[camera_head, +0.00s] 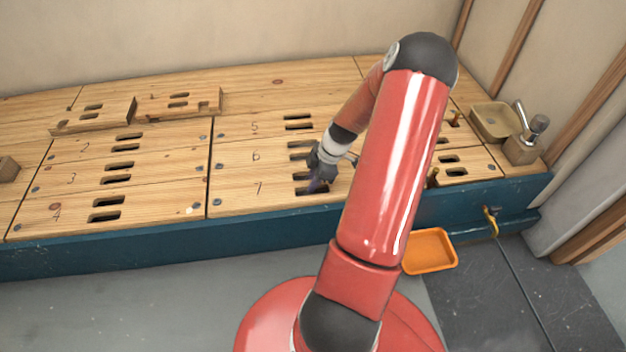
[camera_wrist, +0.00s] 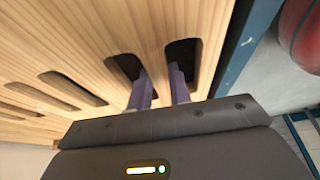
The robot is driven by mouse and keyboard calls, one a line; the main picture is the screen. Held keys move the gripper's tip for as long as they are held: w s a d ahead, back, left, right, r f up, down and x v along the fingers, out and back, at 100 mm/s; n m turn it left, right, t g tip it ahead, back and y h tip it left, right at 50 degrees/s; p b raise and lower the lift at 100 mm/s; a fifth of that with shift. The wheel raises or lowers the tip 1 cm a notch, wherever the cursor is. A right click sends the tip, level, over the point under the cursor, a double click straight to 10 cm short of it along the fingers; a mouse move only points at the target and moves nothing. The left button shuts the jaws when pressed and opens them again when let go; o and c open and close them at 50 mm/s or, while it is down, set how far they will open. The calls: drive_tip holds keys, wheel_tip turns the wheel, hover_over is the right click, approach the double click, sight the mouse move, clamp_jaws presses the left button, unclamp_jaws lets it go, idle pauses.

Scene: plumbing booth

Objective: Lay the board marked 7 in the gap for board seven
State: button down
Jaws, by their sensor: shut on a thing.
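The board marked 7 (camera_head: 238,197) is a pale wooden plank with two dark slots, in the front row of the right-hand section in the head view. It looks level with the board marked 6 (camera_head: 235,160) behind it and lies along the blue front edge. My gripper (camera_head: 314,187) is at its slots. In the wrist view my gripper (camera_wrist: 160,85) has its two purple fingers in the two slots, shut on the wooden strip of the board (camera_wrist: 154,50) between them. My arm hides the board's right end, and the gap under it does not show.
Two loose slotted boards (camera_head: 95,117) (camera_head: 190,103) lie on top of the deck at the back left. An orange tray (camera_head: 430,251) is on the floor by the blue frame (camera_head: 150,242). A basin with a tap (camera_head: 493,122) stands at the right.

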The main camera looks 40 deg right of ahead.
drive_tip(key=shift+f, duration=0.15)
drive_tip(key=c, duration=1.2)
unclamp_jaws()
drive_tip(key=p+v, duration=0.2)
drive_tip(key=v, duration=0.5)
drive_tip(key=shift+s+d+r, duration=0.15)
drive_tip(key=shift+r, duration=0.2)
